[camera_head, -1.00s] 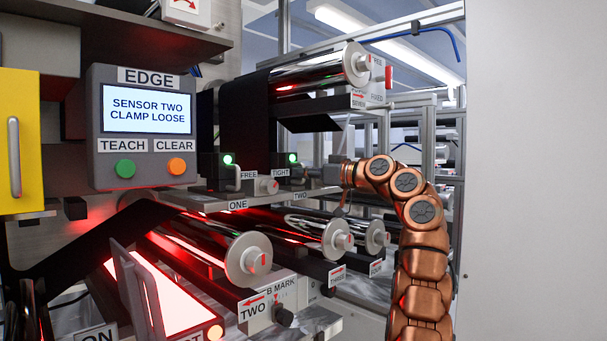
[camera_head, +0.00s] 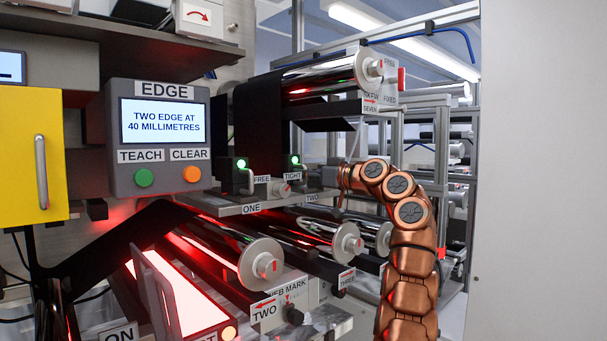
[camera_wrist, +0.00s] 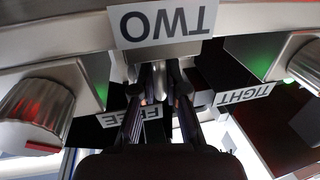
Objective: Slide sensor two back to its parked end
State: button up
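Sensor two (camera_head: 295,162) is a dark block with a lit green lamp and a pale bent handle, on the rail above the TWO label (camera_head: 312,198). My copper arm reaches to the right end of this rail in the head view, where its gripper is mostly hidden. In the wrist view, upside down, the two dark fingers (camera_wrist: 158,92) are close beneath the TWO plate, with a small metal part between or just beyond their tips. I cannot tell whether they grip it. The clamp knob (camera_head: 281,188) sits between the FREE and TIGHT labels.
Sensor one (camera_head: 238,168), also lit green, stands left of sensor two. The display (camera_head: 163,122) reads "TWO EDGE AT 40 MILLIMETRES". Shiny rollers (camera_head: 262,262) lie below the rail and one above (camera_head: 330,75). A pale panel (camera_head: 540,170) fills the right side.

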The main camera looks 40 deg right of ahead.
jog(key=shift+o, duration=0.8)
jog(key=shift+w+a, duration=0.1)
jog(key=shift+w, duration=0.1)
jog(key=o, duration=0.3)
jog(key=shift+s, duration=0.15)
jog(key=v, duration=1.2)
